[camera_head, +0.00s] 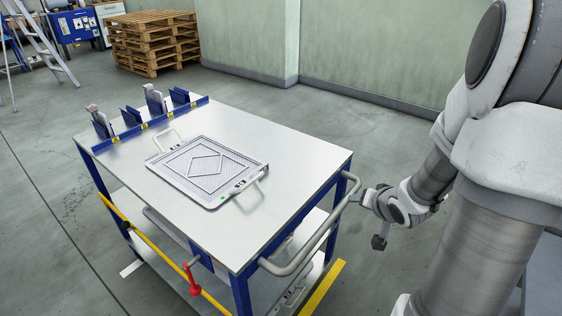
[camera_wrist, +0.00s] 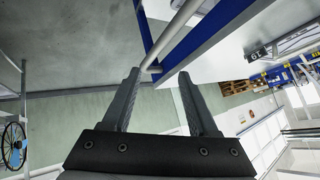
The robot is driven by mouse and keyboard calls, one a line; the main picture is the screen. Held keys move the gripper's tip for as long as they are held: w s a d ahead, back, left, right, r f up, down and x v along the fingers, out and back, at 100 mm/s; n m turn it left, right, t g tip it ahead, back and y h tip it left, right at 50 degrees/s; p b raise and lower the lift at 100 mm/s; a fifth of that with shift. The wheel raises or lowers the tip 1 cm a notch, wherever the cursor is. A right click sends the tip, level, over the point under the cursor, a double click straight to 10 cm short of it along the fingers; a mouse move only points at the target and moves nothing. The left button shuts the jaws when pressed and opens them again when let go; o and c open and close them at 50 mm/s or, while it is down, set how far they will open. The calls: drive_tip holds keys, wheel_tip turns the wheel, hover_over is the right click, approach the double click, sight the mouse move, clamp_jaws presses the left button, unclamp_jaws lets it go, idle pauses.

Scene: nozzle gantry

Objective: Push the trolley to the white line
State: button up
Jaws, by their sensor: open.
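The trolley (camera_head: 300,150) has a pale metal top, blue legs and a lower shelf. Its grey tube handle (camera_head: 318,240) runs along the right end and also shows in the wrist view (camera_wrist: 178,27). My gripper (camera_head: 367,218) is open at the handle's far end. In the wrist view its fingers (camera_wrist: 160,76) are spread, with the end of the tube between or just beyond the tips; contact cannot be told. A short white strip (camera_head: 131,268) on the floor shows beside the trolley's left side; most of it may be hidden underneath.
A grey framed plate (camera_head: 208,170) with two handles lies on the trolley top, beside a blue rack (camera_head: 150,125) with upright parts. A yellow bar with a red knob (camera_head: 192,280) runs along the near side. Pallets (camera_head: 152,42) and a ladder (camera_head: 45,45) stand behind.

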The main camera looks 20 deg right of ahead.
drive_tip(key=s+a+f+m+t+y+b, duration=0.2)
drive_tip(key=s+f+m+t+y+b, duration=0.4)
drive_tip(key=f, duration=0.4)
drive_tip(key=w+a+f+b, duration=0.1)
drive_tip(key=w+a+b, duration=0.1)
drive_tip(key=w, duration=0.5)
drive_tip(key=w+a+f+m+b, duration=0.1)
drive_tip(key=w+a+b, duration=0.1)
drive_tip(key=w, duration=0.6)
drive_tip(key=shift+w+f, duration=0.25)
drive_tip(key=shift+f, duration=0.1)
clamp_jaws()
idle(0.4)
